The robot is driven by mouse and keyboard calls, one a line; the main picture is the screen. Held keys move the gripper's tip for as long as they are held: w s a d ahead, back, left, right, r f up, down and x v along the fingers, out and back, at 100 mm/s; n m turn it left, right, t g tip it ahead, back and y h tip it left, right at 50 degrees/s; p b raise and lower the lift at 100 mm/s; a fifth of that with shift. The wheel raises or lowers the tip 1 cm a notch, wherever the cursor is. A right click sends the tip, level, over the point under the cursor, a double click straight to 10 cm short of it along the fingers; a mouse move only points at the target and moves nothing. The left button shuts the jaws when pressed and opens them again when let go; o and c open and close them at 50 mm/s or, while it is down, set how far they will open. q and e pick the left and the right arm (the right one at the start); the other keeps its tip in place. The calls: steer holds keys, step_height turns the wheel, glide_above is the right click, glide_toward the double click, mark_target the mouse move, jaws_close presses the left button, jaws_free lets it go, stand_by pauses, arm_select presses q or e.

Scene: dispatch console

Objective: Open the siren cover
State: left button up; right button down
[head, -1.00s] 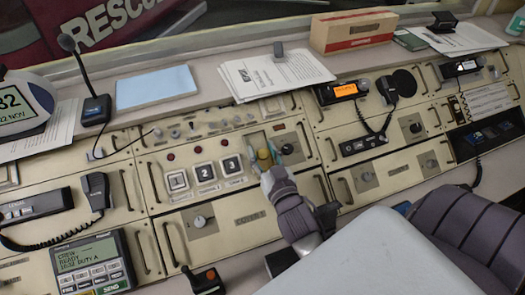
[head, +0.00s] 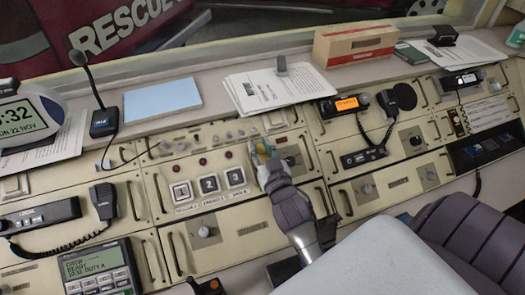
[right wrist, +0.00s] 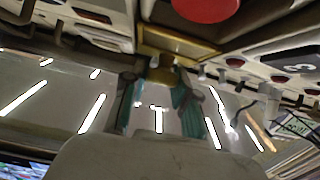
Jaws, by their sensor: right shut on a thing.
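The siren cover (head: 262,147) is a small yellowish piece on a pale mount in the console's middle panel, right of the numbered buttons. My right gripper (head: 264,156) is at it, with its teal fingertips around it, and hides much of it. In the right wrist view, the teal fingers (right wrist: 160,88) are closed in on a yellowish-brown piece, in front of a brass-coloured plate. The cover's exact angle is hard to tell. My left gripper is not in view.
Numbered buttons (head: 208,184) sit left of the gripper, with small knobs above them. A paper stack (head: 270,85) lies on the ledge behind. A radio with a corded handset (head: 370,153) is to the right.

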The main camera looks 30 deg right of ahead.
mark_target(260, 148)
steer(key=c, duration=0.9)
jaws_free()
steer(key=shift+r, duration=5)
